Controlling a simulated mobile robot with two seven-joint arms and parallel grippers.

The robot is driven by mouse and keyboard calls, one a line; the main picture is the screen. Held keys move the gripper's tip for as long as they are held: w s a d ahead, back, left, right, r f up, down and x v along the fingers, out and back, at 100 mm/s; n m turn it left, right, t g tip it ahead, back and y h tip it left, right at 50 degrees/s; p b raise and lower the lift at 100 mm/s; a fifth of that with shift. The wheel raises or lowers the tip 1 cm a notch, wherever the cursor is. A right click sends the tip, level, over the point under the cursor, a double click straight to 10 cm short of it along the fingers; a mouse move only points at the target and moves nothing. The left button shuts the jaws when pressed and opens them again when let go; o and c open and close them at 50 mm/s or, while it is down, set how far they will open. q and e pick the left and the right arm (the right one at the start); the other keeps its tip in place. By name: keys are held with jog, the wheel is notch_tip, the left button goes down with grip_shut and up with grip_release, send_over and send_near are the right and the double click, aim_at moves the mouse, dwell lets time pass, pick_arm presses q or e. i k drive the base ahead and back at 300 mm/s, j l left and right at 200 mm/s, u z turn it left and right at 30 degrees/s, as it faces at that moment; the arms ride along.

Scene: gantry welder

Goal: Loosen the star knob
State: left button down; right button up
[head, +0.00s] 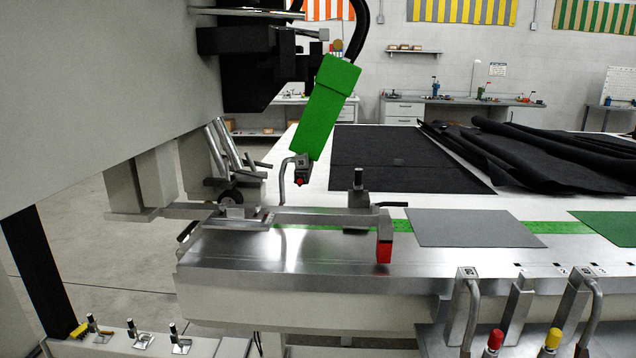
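No star-shaped knob can be made out with certainty. A dark upright knob-like part (358,181) stands on the metal bar (325,216) that runs along the table's near side. A small dark round wheel or knob (229,196) sits further left, by the bar's left end. I cannot tell from here whether either is the star knob. The bar's right end carries a block with a red lower part (384,251). Neither of my grippers shows in the head view.
The machine's green tilted arm (325,107) hangs above the bar. Grey (473,228) and green (612,227) sheets lie on the table. Dark fabric (560,150) covers the back right.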

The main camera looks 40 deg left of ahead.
aim_at(300, 180)
jog(key=i+l+u, duration=0.1)
jog(key=u, duration=0.3)
jog(key=l+u, duration=0.4)
jog(key=j, duration=0.1)
